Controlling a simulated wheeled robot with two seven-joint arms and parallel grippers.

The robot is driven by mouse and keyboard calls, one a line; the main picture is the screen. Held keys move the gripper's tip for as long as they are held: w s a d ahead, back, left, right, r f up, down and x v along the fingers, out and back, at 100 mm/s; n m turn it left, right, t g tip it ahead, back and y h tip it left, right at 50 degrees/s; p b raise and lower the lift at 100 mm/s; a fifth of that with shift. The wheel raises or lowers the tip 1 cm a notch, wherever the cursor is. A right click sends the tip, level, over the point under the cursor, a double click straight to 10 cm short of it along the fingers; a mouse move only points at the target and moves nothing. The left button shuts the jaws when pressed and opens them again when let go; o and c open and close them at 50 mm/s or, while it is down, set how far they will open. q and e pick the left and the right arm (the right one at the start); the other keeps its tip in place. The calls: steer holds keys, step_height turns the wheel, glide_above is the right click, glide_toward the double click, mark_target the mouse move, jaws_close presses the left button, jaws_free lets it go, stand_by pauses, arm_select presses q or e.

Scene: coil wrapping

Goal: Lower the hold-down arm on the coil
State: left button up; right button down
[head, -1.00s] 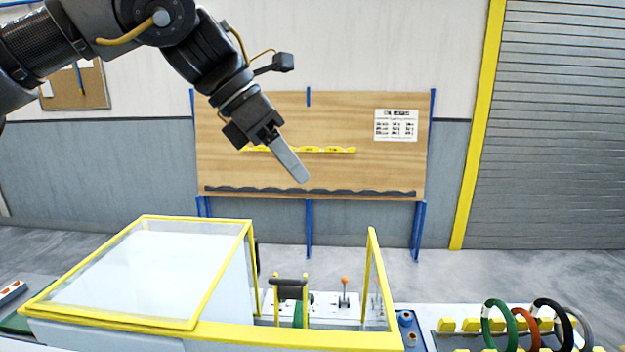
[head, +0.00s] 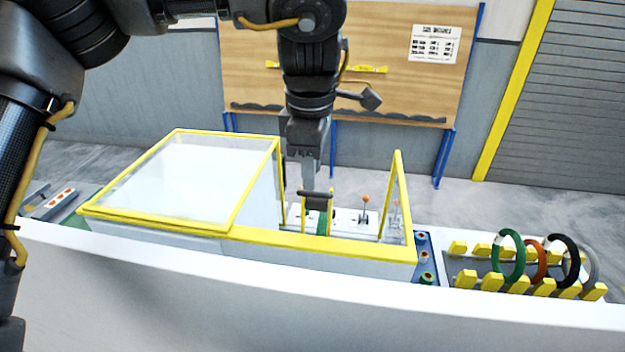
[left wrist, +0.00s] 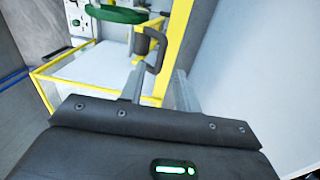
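The hold-down arm, with its dark bar (head: 314,194), stands raised in the yellow-framed machine, above a green coil (head: 322,222). In the left wrist view a dark handle-like piece (left wrist: 155,50) shows just past my fingertips, with the green coil (left wrist: 118,14) beyond. My left gripper (head: 309,178) points down over the machine, just above and behind the dark bar in the head view. In the left wrist view its two fingers (left wrist: 160,82) are apart with nothing held between them. Whether a finger touches the piece cannot be told. My right gripper is out of view.
The yellow-edged clear cover (head: 180,180) stands left of the opening, and a yellow post (head: 395,195) stands right. An orange-knobbed lever (head: 364,204) is behind the opening. A rack (head: 465,280) with several coloured coils is at right. The white front surface (head: 300,300) is clear.

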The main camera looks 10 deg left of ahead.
arm_select(q)
step_height(320, 180, down, 2)
steer(key=shift+w+f, duration=0.15)
steer(key=shift+f, duration=0.05)
steer(key=shift+d+f+p, duration=0.1)
steer(key=shift+f+p, duration=0.2)
steer(key=shift+f, duration=0.25)
jaws_close()
